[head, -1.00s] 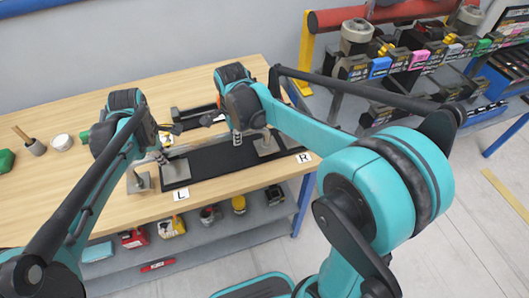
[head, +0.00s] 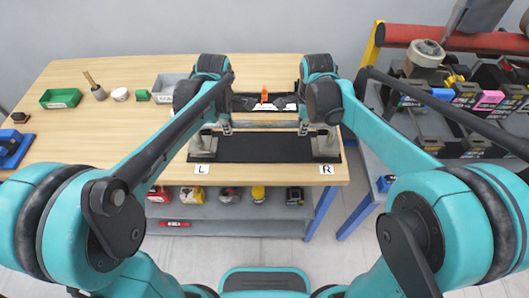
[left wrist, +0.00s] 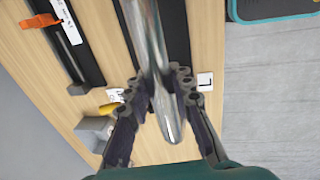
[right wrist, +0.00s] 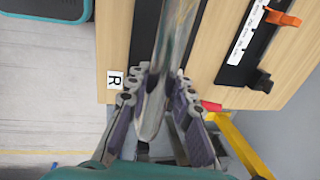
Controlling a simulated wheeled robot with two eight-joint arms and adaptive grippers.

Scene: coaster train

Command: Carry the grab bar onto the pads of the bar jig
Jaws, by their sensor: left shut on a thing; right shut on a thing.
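The grab bar (head: 264,124) is a shiny metal bar lying level between my two grippers. My left gripper (head: 226,128) is shut on its left end and my right gripper (head: 303,128) on its right end. The bar also shows between the fingers in the left wrist view (left wrist: 152,50) and the right wrist view (right wrist: 168,60). A black base (head: 264,149), apparently the bar jig, lies below, with a grey stand at its left end (head: 202,150) and right end (head: 326,150). I cannot tell whether the bar touches these stands.
L (head: 201,169) and R (head: 327,169) labels mark the table's front edge. A black rail with an orange piece (head: 264,94) lies behind the bar. A grey tray (head: 172,86) and a green bin (head: 60,98) stand left. A loaded rack is at right.

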